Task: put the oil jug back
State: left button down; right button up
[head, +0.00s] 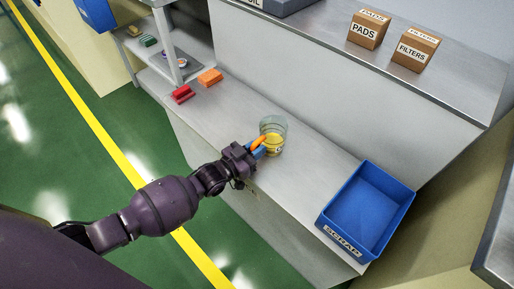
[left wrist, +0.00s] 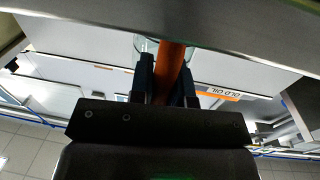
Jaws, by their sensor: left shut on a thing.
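The oil jug (head: 274,127) is a clear round vessel with yellow oil in its lower part and an orange handle. It is over the grey lower bench, roughly upright; I cannot tell whether its base touches the bench. My left gripper (head: 257,148) is shut on the orange handle, on the near left side of the jug. In the left wrist view the fingers (left wrist: 168,85) stand on both sides of the orange handle (left wrist: 170,62), with the clear jug rim (left wrist: 148,44) behind it. My right gripper is not in view.
A blue SCRAP bin (head: 338,238) stands at the bench's right end. A red block (head: 182,94) and an orange block (head: 210,76) lie to the left. The upper shelf holds PADS (head: 364,32) and FILTERS (head: 411,52) boxes and a grey tray (head: 290,5) near an OIL label.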

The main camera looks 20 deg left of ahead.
pick_arm(q)
jog(key=shift+f, duration=0.15)
jog(key=c, duration=1.1)
grip_release()
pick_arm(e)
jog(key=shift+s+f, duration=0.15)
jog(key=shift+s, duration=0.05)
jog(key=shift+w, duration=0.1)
pick_arm(q)
jog(key=shift+r, duration=0.25)
jog(key=p+v, duration=0.2)
jog(key=v, duration=1)
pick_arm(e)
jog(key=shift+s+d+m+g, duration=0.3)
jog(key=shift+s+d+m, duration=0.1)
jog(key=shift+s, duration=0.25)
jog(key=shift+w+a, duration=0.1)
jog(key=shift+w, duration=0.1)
